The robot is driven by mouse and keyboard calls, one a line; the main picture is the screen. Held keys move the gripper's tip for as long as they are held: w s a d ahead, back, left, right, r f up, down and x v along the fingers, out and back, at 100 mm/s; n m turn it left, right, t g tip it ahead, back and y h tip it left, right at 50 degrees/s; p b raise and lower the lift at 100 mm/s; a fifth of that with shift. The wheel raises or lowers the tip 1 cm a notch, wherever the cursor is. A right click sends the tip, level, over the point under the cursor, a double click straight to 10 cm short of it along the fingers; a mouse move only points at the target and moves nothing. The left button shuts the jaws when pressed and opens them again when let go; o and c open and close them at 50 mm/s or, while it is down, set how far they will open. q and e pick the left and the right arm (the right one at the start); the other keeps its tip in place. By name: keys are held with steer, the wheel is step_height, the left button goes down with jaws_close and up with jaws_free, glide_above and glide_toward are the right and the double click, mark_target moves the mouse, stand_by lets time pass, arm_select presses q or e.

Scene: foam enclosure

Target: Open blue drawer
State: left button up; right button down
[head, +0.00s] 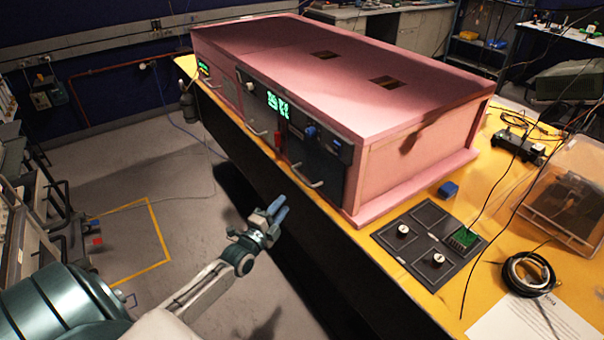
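A pink foam enclosure (330,62) stands on the yellow table, with several drawer or panel fronts along its left side. The nearest front is a dark slate-blue drawer (323,163) with a pale bar handle (306,178); it looks closed, flush with the enclosure. A small blue knob (311,132) sits at its top. My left gripper (279,208) is in front of and below that drawer, apart from the handle, with nothing visible in it. Its fingers are seen edge-on, so their gap is unclear. My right gripper is out of view.
A grey front with another handle (257,128) and a red part (278,140) lie farther along. The yellow table (400,293) holds a dark knob panel (413,259), a blue block (448,190), a cable coil (528,273) and a clear box (566,190). The floor at left is open.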

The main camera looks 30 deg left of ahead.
mark_target(301, 176)
arm_select(q)
steer(key=shift+m+t, duration=0.3)
steer(key=shift+m, duration=0.1)
steer(key=w+r+b, duration=0.1)
steer(key=w, duration=0.2)
steer(key=w+r+b, duration=0.1)
steer(key=w+b, duration=0.1)
steer(key=w, duration=0.1)
steer(key=w+r+b, duration=0.1)
steer(key=w, duration=0.3)
steer(key=shift+r+b, duration=0.25)
steer(key=shift+b, duration=0.1)
steer(key=shift+w+r+b, duration=0.2)
steer(key=shift+w+b, duration=0.1)
steer(key=shift+w, duration=0.1)
steer(key=shift+w+r, duration=0.1)
steer(key=shift+r, duration=0.05)
steer(key=c, duration=0.6)
jaws_close()
